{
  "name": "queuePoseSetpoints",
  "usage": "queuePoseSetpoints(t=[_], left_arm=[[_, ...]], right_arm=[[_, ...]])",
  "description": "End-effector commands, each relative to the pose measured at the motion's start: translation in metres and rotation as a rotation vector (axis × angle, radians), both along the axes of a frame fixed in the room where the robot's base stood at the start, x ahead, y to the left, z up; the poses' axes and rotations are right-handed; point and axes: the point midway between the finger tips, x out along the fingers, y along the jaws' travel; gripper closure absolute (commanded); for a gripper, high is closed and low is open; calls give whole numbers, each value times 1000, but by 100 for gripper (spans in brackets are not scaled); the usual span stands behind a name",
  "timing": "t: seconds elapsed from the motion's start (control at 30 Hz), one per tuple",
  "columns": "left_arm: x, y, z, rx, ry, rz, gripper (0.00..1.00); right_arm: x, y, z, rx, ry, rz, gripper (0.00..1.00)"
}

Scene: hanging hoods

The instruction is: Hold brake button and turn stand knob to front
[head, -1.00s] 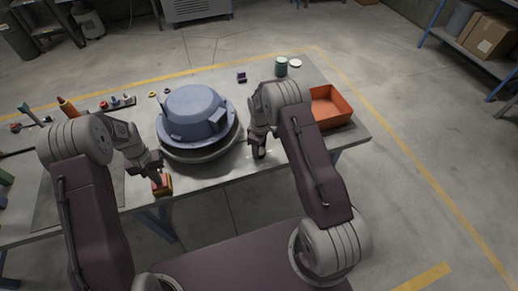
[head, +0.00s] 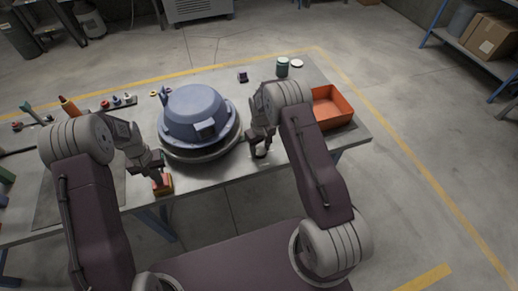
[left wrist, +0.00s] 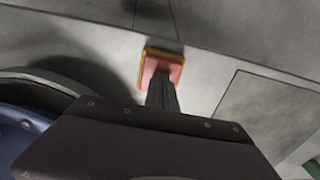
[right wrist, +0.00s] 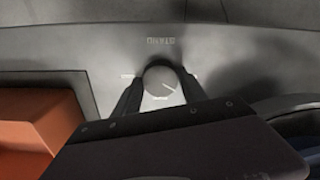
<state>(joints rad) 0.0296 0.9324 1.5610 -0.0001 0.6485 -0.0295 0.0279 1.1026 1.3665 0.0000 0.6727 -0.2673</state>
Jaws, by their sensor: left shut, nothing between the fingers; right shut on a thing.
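The brake button (head: 163,187) is a red block on a yellow base at the table's front edge. My left gripper (head: 157,175) is shut and empty, its tips on the red top; the left wrist view shows the tips (left wrist: 161,80) against the button (left wrist: 164,61). A blue hood (head: 193,107) sits on the round stand (head: 208,155).
An orange bin (head: 331,108) stands right of my right gripper. Several small tools and coloured pieces lie at the table's left. The hood stands close between my arms.

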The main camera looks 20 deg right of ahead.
Motion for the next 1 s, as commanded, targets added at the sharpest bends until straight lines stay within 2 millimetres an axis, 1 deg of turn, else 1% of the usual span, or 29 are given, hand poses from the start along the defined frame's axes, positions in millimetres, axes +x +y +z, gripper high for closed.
queuePoseSetpoints(t=[0.6, 0.8, 1.0], left_arm=[[0, 0, -2, 0, 1, 0, 100], [0, 0, -2, 0, 1, 0, 100], [0, 0, -2, 0, 1, 0, 100]], right_arm=[[0, 0, -1, 1, 1, -581, 91], [0, 0, -1, 1, 0, -750, 91], [0, -1, -1, 0, 0, -883, 91]])
